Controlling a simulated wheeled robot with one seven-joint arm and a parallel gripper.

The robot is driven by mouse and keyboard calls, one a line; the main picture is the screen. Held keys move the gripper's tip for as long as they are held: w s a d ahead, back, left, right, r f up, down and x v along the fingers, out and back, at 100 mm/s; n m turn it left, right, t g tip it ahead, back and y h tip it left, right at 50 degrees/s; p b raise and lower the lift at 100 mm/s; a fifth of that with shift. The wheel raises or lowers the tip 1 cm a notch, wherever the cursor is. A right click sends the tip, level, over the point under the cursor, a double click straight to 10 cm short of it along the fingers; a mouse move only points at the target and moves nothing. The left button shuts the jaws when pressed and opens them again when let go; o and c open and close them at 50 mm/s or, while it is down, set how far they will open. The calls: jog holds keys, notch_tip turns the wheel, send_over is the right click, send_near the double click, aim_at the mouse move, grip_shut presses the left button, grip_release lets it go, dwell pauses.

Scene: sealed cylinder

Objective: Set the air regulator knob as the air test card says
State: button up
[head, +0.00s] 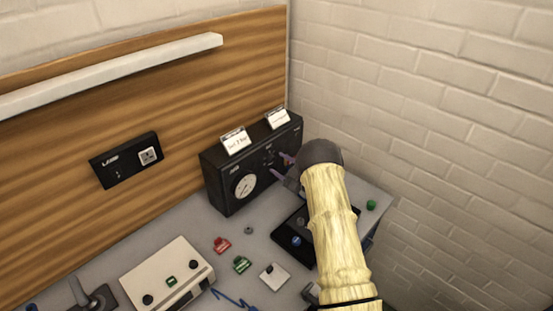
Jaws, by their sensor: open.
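The black air regulator box (222,187) stands at the back of the bench against the wood panel. A round white dial gauge (244,186) is on the left of its face. Two white cards stand on top; the left card (235,141) has short print too small to read surely, and the right card (277,118) is not legible. My gripper (281,166) shows as purple fingers, open, close to the right part of the box's face. The knob cannot be made out there; my gripper and wrist cover part of that area. I cannot tell whether the fingers touch anything.
A beige box with knobs (165,275) stands at the front left. Small red (222,245) and green (241,264) parts and a white square piece (275,276) lie on the grey bench. A dark tray (287,230) sits beside my arm. A brick wall closes the right side.

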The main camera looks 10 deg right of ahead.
aim_at(272, 159)
jog(key=shift+p+x, duration=0.3)
jog(key=shift+x, duration=1.05)
jog(key=c, duration=1)
jog(key=shift+o, duration=0.2)
